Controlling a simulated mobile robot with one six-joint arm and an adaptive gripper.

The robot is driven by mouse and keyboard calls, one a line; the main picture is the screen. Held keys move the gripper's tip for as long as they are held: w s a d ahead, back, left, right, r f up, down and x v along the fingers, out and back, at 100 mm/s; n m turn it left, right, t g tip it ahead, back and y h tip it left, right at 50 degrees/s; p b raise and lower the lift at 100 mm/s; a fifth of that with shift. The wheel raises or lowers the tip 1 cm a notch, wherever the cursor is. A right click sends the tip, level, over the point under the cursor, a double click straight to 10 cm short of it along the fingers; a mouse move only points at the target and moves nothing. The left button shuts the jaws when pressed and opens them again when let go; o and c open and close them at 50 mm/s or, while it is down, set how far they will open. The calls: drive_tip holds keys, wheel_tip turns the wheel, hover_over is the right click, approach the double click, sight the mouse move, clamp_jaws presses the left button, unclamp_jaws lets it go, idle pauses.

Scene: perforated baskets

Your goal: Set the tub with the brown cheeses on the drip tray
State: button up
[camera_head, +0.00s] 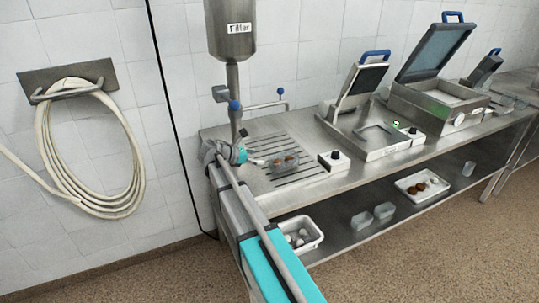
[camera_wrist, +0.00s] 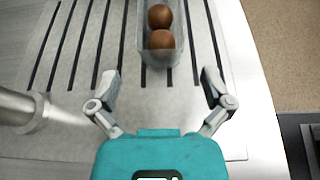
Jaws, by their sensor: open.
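A clear tub (camera_wrist: 144,50) with two brown cheeses (camera_wrist: 160,40) in it stands upright on the slotted drip tray (camera_wrist: 92,60). In the head view the tub (camera_head: 274,163) is on the drip tray (camera_head: 290,179) under the filler (camera_head: 231,30). My gripper (camera_wrist: 160,78) is open and empty. Its fingers are spread wider than the tub, and the tub's near end lies just beyond the fingertips, apart from them. In the head view my gripper (camera_head: 243,155) is left of the tub.
The filler's metal column (camera_wrist: 18,108) stands left of my gripper. A steel press (camera_head: 375,140) is to the right on the bench. A white basket (camera_head: 420,196) with brown and pale pieces and another basket (camera_head: 318,240) are on the lower shelf, with empty clear tubs (camera_head: 362,221) between them.

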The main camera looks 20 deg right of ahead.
drive_tip(key=shift+p+v, duration=0.4)
drive_tip(key=shift+v, duration=1.1)
idle(1.4)
